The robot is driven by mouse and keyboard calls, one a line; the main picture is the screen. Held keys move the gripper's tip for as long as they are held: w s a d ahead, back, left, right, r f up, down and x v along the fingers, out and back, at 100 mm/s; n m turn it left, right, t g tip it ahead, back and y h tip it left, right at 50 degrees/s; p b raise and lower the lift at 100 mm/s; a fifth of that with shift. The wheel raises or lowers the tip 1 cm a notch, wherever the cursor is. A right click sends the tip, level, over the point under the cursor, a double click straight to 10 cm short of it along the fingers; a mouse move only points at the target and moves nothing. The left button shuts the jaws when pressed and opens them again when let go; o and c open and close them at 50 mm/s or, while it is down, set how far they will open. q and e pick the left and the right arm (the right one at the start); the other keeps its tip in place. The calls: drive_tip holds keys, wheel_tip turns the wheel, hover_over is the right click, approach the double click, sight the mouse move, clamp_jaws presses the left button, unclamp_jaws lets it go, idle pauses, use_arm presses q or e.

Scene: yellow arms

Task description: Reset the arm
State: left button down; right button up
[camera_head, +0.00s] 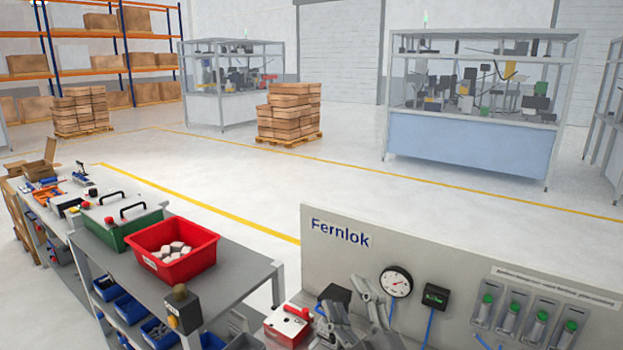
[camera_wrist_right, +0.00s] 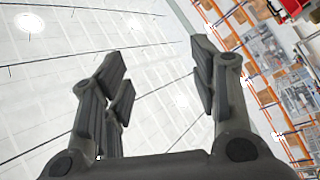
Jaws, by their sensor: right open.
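My right gripper (camera_head: 352,308) shows at the bottom middle of the head view, in front of the beige Fernlok panel (camera_head: 320,265). Its dark grey fingers point upward. In the right wrist view the same gripper (camera_wrist_right: 160,78) is open, with its fingers spread wide and nothing between them. Behind the fingers are the white ceiling and its lamps. My left gripper is not in view.
A red bin (camera_head: 172,262) with pale pieces and a green case (camera_head: 118,222) stand on the grey workbench (camera_head: 235,278) at left. A round gauge (camera_head: 396,281) and several green-topped cylinders are on the panel. A red-and-white box (camera_head: 287,328) is left of the gripper. Open floor lies beyond.

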drive_tip(key=s+d+f+m+g+h, duration=0.3)
drive_tip(key=s+d+f+m+h, duration=0.15)
drive_tip(key=f, duration=0.35)
drive_tip(key=s+d+f+m+g+h, duration=0.35)
drive_tip(key=d+f+m, duration=0.2)
drive_tip(key=f, duration=0.35)
drive_tip(key=s+d+f+m+g, duration=0.1)
drive_tip(key=s+f+g, duration=0.25)
drive_tip(key=s, duration=0.35)
drive_tip(key=s+d+f+g+y, duration=0.1)
drive_tip(key=s+f+g, duration=0.25)
drive_tip(key=s, duration=0.35)
drive_tip(key=s+d+f+m+g, duration=0.1)
drive_tip(key=s+d+f+g, duration=0.2)
drive_tip(key=s, duration=0.4)
wheel_tip(320, 180, down, 32)
drive_tip(key=s+a+g+b, duration=0.1)
drive_tip(key=s+b, duration=0.1)
drive_tip(key=b, duration=0.3)
drive_tip(key=s+d+f+b, duration=0.1)
drive_tip(key=s+f+b, duration=0.1)
drive_tip(key=s+f, duration=0.6)
drive_tip(key=s+d+f+g+b, duration=0.1)
drive_tip(key=s+f+b, duration=0.2)
drive_tip(key=s+f, duration=0.6)
wheel_tip(320, 180, down, 4)
drive_tip(key=shift+d+f, duration=0.1)
drive_tip(key=shift+d, duration=0.2)
